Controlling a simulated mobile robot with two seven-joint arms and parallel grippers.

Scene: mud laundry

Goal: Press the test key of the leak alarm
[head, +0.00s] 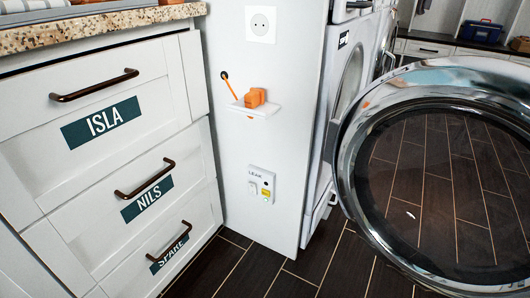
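The leak alarm (261,185) is a small white box marked "LEAK", mounted low on the white side panel between the drawers and the washer. It carries a pale rocker or key on its left, a yellow patch on its right, a small dark spot above that and a green light near its bottom. Which part is the test key I cannot tell at this size. Neither of my grippers shows in the head view.
An open round washer door (445,180) fills the right side. Drawers (110,150) labelled ISLA, NILS and SPARE stand at left under a granite counter (90,35). A small shelf (252,110) with an orange object (255,97) sits above the alarm, below a socket (261,24).

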